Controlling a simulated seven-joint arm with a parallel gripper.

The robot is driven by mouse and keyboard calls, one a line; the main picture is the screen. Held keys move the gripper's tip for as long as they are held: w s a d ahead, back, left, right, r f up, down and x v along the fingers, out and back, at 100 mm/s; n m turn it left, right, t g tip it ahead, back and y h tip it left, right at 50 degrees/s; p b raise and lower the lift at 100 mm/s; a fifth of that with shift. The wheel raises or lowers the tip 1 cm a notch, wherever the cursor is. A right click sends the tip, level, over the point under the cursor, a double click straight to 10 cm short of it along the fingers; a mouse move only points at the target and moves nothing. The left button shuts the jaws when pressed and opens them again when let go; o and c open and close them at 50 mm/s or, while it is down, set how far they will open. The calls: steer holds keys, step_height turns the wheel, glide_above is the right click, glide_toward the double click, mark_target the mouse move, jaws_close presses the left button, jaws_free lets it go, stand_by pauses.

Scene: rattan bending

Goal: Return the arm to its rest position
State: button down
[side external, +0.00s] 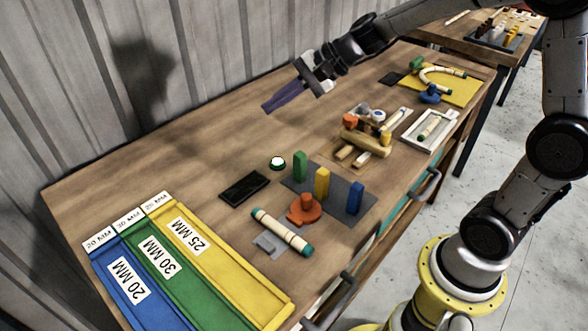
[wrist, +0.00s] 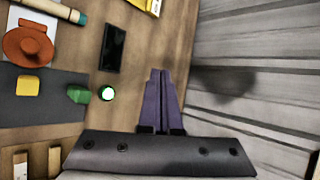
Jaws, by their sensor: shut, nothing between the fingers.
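My gripper (side external: 268,107) has dark purple fingers and hangs in the air above the back of the wooden bench (side external: 150,163), near the corrugated wall. Its fingers are closed together with nothing between them. The wrist view also shows the fingers (wrist: 159,85) side by side, pointing away from the camera. My arm reaches in from the upper right in the side external view.
A grey plate (side external: 343,213) holds green, yellow and blue pegs. A rattan piece (side external: 280,231) with teal ends, an orange round part (side external: 303,211), a black rectangular pad (side external: 244,187) and a green button (side external: 278,162) lie nearby. Labelled bins (side external: 215,265) stand front left. The corrugated wall (wrist: 250,50) is close behind.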

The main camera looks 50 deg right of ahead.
steer(key=s+a+r+n+h, duration=0.1)
steer(key=s+r+n, duration=0.25)
steer(key=s, duration=0.55)
steer(key=s+a+r+n+h, duration=0.1)
steer(key=s+a+r+n, duration=0.1)
steer(key=s+n, duration=0.5)
steer(key=s+d+f+n+g+h, duration=0.2)
steer(key=s+d+f+n+h, duration=0.2)
steer(key=s+d, duration=0.4)
steer(key=s+f, duration=0.1)
steer(key=s, duration=0.3)
steer(key=shift+f, duration=0.15)
